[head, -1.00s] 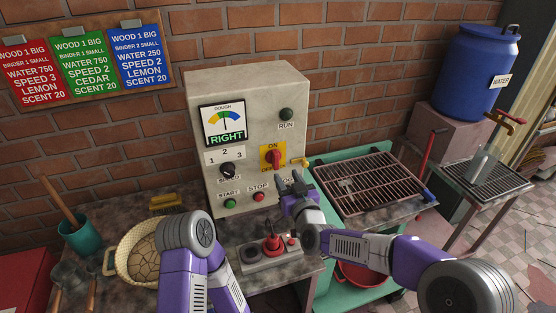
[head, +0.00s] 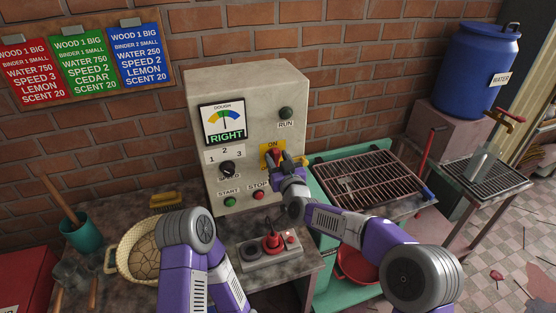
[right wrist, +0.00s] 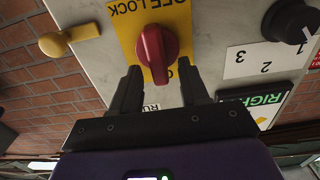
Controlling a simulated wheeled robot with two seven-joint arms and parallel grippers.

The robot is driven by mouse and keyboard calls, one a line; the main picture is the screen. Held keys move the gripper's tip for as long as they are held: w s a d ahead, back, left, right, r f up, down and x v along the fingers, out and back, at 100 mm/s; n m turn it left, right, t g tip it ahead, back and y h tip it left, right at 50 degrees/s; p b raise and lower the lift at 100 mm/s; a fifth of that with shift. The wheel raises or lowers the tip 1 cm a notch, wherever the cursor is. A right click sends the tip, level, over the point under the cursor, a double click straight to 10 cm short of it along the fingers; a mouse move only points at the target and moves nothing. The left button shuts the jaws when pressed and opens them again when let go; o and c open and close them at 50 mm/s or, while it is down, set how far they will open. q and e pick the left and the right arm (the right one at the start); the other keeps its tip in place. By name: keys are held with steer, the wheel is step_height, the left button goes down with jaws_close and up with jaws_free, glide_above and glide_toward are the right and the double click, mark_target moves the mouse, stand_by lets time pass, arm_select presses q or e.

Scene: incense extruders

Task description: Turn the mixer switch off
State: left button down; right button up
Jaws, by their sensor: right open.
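The mixer's control box (head: 247,100) stands on the bench against the brick wall. Its red rotary switch (head: 276,153) sits on a yellow ON/OFF plate, partly hidden by my right gripper (head: 281,163). In the right wrist view the red switch (right wrist: 157,54) appears upside down, with the OFF LOCK lettering above it. My right gripper (right wrist: 160,86) is open there, its two dark fingers on either side of the switch's lower part in that view. I cannot tell whether they touch it. My left arm is folded at the bottom; its gripper is out of view.
A black speed dial (head: 227,169), green START (head: 230,202) and red STOP (head: 259,195) buttons are nearby. A rack (head: 370,183) lies right.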

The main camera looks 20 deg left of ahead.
steer(key=shift+c, duration=0.2)
jaws_close()
steer(key=shift+n, duration=0.3)
steer(key=n+b, duration=0.2)
steer(key=n, duration=0.1)
steer(key=n+b, duration=0.1)
steer(key=shift+s+a+f, duration=0.2)
steer(key=shift+s+a, duration=0.05)
steer(key=shift+a, duration=0.05)
steer(key=shift+s+a+f+n+b, duration=0.1)
steer(key=shift+f+n+b, duration=0.1)
steer(key=shift+n+b, duration=1.75)
steer(key=shift+s+a+f+n+b, duration=0.2)
steer(key=shift+n+b, duration=1.15)
steer(key=shift+n, duration=1.15)
steer(key=shift+w+a+f+n+b, duration=0.1)
steer(key=shift+f+n+b, duration=0.15)
steer(key=shift+n+b, duration=1.7)
steer(key=shift+n, duration=0.4)
